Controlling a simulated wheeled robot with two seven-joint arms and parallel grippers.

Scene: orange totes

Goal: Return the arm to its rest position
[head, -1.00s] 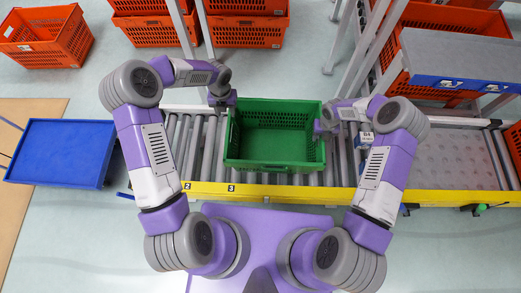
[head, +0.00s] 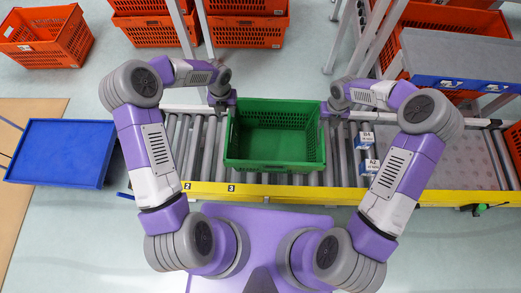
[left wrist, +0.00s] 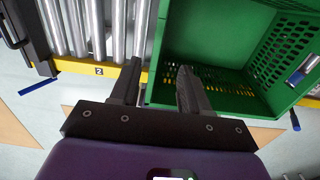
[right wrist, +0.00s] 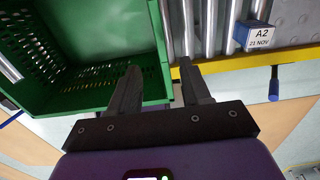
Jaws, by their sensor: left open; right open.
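My left gripper (left wrist: 155,85) is open at the left side of the green tote (head: 275,135). In the left wrist view its two fingers straddle the tote's side wall, one inside and one outside; I cannot tell whether they touch it. My right gripper (right wrist: 160,85) is open at the tote's right side. In the right wrist view one finger overlaps the green tote (right wrist: 85,50) and the other lies over the rollers. The green tote sits upright on the roller conveyor and looks empty. In the head view the fingertips are too small to make out.
Small blue and white boxes marked B4 (head: 364,138) and A2 (head: 370,166) stand on the conveyor right of the tote. A yellow rail (head: 300,192) runs along the near edge. A blue platform (head: 62,153) lies left; orange totes (head: 45,38) stand behind.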

